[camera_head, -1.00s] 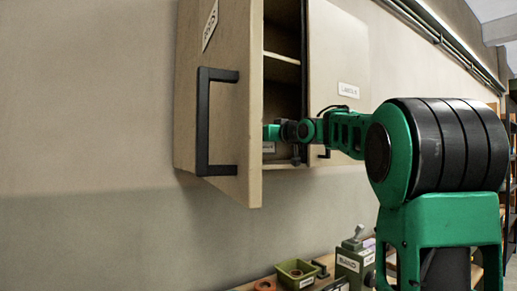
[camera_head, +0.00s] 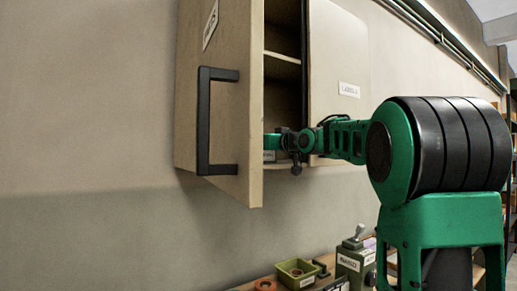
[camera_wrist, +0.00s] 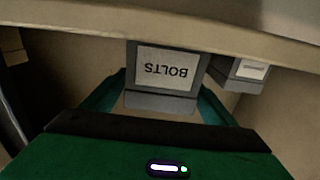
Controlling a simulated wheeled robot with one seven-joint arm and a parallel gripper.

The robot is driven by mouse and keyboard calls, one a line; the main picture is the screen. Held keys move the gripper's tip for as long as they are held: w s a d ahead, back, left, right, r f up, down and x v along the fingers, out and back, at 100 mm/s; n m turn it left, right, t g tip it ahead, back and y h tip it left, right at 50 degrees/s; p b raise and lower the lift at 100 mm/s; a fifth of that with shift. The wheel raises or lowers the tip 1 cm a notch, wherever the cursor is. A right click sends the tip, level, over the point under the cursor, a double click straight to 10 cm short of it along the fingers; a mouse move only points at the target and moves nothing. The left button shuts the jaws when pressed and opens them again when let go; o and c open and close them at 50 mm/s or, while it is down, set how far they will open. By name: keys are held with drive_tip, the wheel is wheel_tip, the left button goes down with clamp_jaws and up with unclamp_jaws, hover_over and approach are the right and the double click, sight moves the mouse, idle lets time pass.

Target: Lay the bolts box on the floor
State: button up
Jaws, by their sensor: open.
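The bolts box (camera_wrist: 164,104) is a grey box with a white label reading BOLTS, upside down in the wrist view. It sits inside the wall cabinet, under a shelf board. My gripper (camera_wrist: 162,88) is open, with one green finger on each side of the box. I cannot tell whether the fingers touch it. In the head view my gripper (camera_head: 273,141) reaches into the cabinet's lower compartment, just past the open left door. The box is mostly hidden there. The floor is not clearly in view.
A second grey labelled box (camera_wrist: 243,72) stands close beside the bolts box. The open cabinet door (camera_head: 236,110) has a black handle (camera_head: 203,120); the right door (camera_head: 338,85) is labelled.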

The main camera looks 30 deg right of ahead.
drive_tip(key=s, duration=1.2)
drive_tip(key=shift+d, duration=0.2)
drive_tip(key=shift+s, duration=0.1)
